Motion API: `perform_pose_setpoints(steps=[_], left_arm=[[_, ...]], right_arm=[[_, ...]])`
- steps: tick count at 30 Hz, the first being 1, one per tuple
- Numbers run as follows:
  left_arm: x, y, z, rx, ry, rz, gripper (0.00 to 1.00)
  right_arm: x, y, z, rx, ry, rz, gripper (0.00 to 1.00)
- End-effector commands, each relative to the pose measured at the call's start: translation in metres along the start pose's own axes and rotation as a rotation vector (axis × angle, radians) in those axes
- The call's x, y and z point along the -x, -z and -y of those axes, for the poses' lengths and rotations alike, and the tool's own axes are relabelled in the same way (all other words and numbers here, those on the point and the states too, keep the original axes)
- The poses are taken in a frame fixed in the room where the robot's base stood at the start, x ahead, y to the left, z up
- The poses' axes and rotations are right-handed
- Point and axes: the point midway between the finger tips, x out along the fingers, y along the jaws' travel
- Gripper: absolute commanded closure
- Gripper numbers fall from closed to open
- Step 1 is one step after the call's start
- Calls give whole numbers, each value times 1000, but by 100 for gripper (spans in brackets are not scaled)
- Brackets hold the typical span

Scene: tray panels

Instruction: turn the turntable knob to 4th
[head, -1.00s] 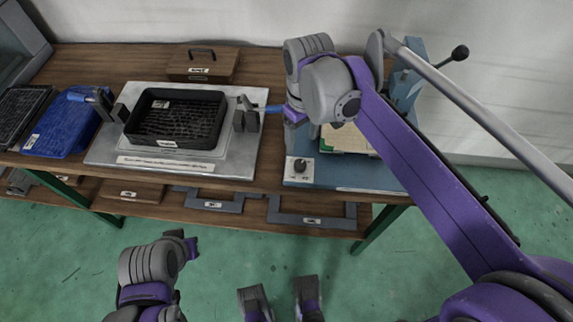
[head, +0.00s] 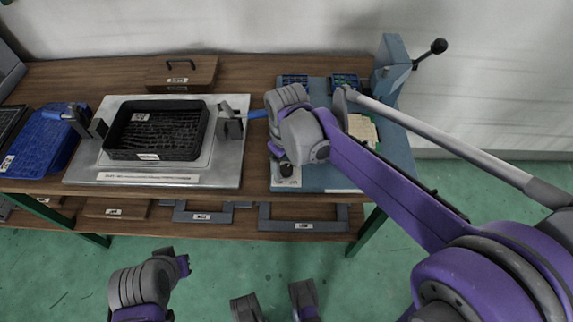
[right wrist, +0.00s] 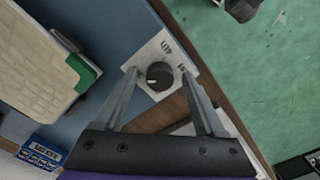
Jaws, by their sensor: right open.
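The turntable knob (right wrist: 159,76) is a round black dial on a white plate marked "4th" and "1st". In the head view the knob (head: 286,169) sits at the front left corner of a blue base (head: 338,178). My right gripper (right wrist: 158,78) is open, with one finger on either side of the knob; I cannot tell whether they touch it. In the head view the right gripper (head: 279,152) is just above the knob and partly hides its plate. The knob's pointer direction is not clear. My left gripper (head: 181,262) is low at the left, its jaws unclear.
A black tray (head: 156,153) lies on a grey metal panel (head: 225,175) with clamps, left of the blue base. A blue tray (head: 40,150) and a wooden box (head: 181,74) stand farther left and behind. A lever (head: 438,46) rises at the back right.

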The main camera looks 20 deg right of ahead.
Motion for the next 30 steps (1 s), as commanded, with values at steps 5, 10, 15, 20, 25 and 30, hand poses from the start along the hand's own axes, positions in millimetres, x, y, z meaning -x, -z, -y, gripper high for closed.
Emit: perform_pose_setpoints(steps=[5,10,15,20,25,30], left_arm=[[0,0,0,0,0,0,100],[0,0,0,0,0,0,100],[0,0,0,0,0,0,100],[0,0,0,0,0,0,100],[1,1,0,0,0,0,100],[4,2,0,0,0,-1,100]], right_arm=[[0,0,0,0,0,0,41],[0,0,0,0,0,0,71],[0,0,0,0,0,0,100],[0,0,0,-2,0,0,100],[1,0,0,-26,0,0,100],[1,0,0,-100,0,0,100]])
